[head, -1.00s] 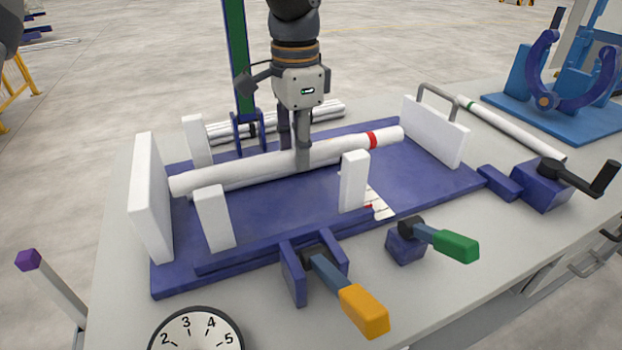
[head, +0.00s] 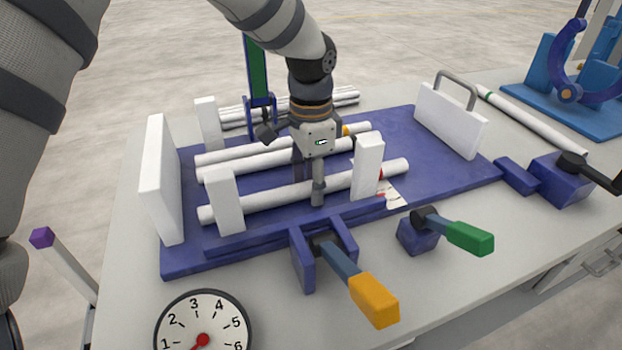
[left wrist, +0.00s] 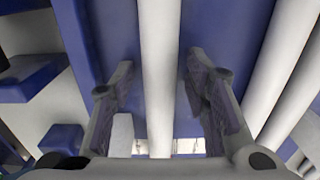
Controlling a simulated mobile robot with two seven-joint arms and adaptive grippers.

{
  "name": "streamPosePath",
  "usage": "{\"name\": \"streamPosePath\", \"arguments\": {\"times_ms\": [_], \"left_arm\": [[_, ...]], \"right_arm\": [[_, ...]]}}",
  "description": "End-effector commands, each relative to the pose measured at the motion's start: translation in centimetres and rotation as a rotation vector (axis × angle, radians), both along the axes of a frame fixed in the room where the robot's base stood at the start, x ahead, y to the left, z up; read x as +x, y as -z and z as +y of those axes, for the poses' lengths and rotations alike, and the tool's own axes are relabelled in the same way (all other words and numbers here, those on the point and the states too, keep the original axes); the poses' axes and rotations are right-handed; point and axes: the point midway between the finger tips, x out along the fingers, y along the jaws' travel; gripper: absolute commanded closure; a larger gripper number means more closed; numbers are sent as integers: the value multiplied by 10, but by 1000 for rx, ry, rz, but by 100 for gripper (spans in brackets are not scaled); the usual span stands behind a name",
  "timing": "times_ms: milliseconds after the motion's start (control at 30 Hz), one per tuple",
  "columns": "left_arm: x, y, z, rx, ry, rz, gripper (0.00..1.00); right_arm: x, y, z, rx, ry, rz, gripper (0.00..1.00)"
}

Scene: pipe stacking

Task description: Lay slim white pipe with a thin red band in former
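The slim white pipe with the thin red band (head: 275,197) lies in the front of the blue former (head: 430,150), behind the two front white posts. Its red band shows only partly beside the right front post. My left gripper (head: 318,200) is down at this pipe. In the left wrist view, its two fingers (left wrist: 160,95) stand on either side of the white pipe (left wrist: 160,50), with a gap on both sides, so it is open. Two other white pipes lie behind in the former: a middle one (head: 225,172) and a rear one with an orange band (head: 240,149). My right gripper is not in view.
White end plates stand at left (head: 162,185) and right (head: 450,122). Front posts (head: 226,200) (head: 367,165) stand close to the gripper. Orange (head: 374,300) and green (head: 470,238) clamp handles project in front. More pipes lie behind; a green-banded pipe (head: 530,120) lies at right.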

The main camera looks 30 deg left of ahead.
Motion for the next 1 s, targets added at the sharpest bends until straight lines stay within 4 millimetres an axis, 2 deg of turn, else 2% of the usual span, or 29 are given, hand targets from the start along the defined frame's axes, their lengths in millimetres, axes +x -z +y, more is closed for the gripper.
{"name": "streamPosePath", "arguments": {"times_ms": [300, 367, 600, 700, 833, 1000], "left_arm": [[0, -6, 0, 0, 0, -1, 55], [1, -17, 0, 0, 0, -5, 55], [1, -84, 0, -1, -1, -7, 55], [0, -104, 0, -1, 0, -4, 55], [0, -120, 0, -1, 0, -1, 55], [-1, -123, 0, 0, 0, 3, 55]], "right_arm": [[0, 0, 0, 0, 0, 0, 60], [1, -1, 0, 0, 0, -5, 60], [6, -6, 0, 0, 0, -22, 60], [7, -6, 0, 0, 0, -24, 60], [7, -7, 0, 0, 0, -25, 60], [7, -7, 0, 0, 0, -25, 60]]}}
